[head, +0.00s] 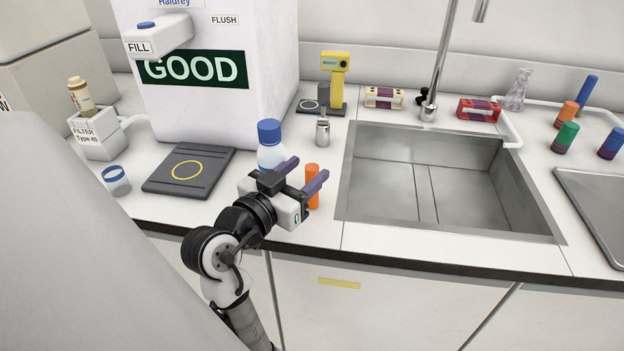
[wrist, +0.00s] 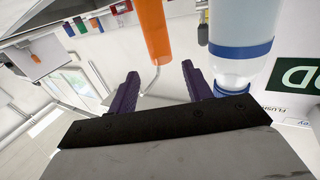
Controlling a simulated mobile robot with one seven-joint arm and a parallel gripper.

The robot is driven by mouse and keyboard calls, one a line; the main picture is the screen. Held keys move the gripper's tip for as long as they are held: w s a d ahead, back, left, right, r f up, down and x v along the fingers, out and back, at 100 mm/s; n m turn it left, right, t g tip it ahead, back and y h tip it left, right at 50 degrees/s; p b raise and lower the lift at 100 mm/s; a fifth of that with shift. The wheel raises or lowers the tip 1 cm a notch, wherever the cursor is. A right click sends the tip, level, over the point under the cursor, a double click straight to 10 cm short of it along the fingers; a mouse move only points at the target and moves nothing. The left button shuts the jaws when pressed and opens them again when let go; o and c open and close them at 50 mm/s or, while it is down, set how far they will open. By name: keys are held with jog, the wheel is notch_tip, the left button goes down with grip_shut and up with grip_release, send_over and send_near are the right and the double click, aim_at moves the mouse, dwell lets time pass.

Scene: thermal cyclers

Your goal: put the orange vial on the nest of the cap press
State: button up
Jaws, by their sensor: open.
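The orange vial (head: 312,172) stands upright on the white counter, left of the sink; one finger hides part of it. My gripper (head: 309,168) is open and empty, with its two purple fingers close to the vial. In the wrist view the orange vial (wrist: 154,30) lies just beyond the fingertips, in line with the gap between the fingers (wrist: 160,77). No contact shows. The yellow device with a dark base, which looks like the cap press (head: 335,66), stands at the back of the counter. A pale ring marks its base (head: 310,105), perhaps the nest.
A blue-capped bottle (head: 269,136) stands close to my gripper's left; it also shows in the wrist view (wrist: 243,25). A small metal cylinder (head: 322,132) stands before the press. A dark plate (head: 188,171) lies left and the sink (head: 440,180) opens right.

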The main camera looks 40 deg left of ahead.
aim_at(316, 160)
jog(key=w+p, duration=0.1)
jog(key=w, duration=0.1)
jog(key=w+a+p, duration=0.1)
jog(key=w, duration=0.2)
jog(key=shift+w+f, duration=0.2)
jog(key=shift+w, duration=0.1)
grip_shut()
jog(key=shift+r, duration=0.1)
